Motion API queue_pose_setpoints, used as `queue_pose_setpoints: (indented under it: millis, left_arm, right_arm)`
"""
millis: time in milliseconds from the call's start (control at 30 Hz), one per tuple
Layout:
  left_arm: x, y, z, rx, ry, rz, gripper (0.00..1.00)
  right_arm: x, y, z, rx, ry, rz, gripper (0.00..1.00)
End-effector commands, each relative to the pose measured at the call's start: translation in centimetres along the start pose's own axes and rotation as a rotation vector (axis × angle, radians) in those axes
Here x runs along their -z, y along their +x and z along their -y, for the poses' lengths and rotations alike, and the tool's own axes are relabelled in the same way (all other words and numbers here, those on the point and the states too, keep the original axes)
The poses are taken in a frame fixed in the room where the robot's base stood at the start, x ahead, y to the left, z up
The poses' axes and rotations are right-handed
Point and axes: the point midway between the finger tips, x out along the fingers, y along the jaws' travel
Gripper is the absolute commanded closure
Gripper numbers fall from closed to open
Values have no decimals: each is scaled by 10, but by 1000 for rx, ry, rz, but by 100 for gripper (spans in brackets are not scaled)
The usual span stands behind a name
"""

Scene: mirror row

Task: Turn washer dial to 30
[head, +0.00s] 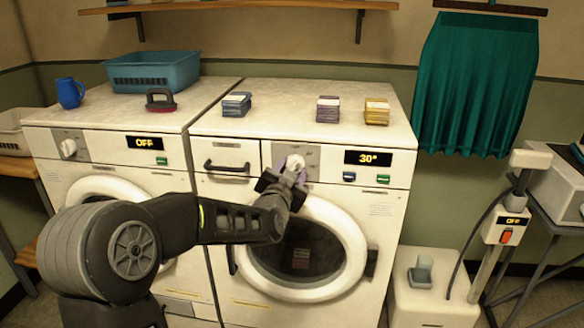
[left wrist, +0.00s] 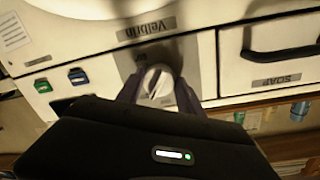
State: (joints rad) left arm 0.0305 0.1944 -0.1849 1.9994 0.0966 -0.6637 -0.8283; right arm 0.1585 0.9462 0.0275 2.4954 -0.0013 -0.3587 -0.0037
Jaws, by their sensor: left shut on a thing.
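In the left wrist view the gripper (left wrist: 158,92) is shut on the white dial (left wrist: 157,84), which has a dark pointer line. The gripper hides part of the dial's scale. My right gripper is not in view.
A second machine (head: 100,185) at left shows OFF on its display (head: 145,143). A soap drawer handle (head: 227,168) is left of the dial. Cloth stacks (head: 328,110) stand on top. A round door (head: 300,250) is below.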

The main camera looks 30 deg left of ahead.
Motion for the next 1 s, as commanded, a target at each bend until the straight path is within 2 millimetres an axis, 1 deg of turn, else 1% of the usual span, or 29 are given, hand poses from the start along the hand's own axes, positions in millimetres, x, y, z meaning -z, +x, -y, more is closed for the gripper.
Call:
queue_pose_setpoints:
  millis: [33, 100, 333, 533, 867, 900, 1000]
  left_arm:
    - [3, 0, 0, -2, 35, 2, 97]
    - [3, 0, 0, -1, 83, 7, 97]
    - [2, 0, 0, 1, 191, 16, 97]
    - [1, 0, 0, 3, 226, 18, 97]
    - [1, 0, 0, 3, 228, 18, 97]
    - [1, 0, 0, 3, 228, 18, 55]
    - [1, 0, 0, 3, 228, 18, 47]
  right_arm:
    - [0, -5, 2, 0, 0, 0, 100]
    - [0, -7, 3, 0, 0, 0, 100]
    - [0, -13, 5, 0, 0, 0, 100]
    - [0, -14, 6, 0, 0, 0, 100]
    - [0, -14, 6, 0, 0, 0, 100]
    - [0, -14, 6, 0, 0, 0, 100]
    - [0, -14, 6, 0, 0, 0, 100]
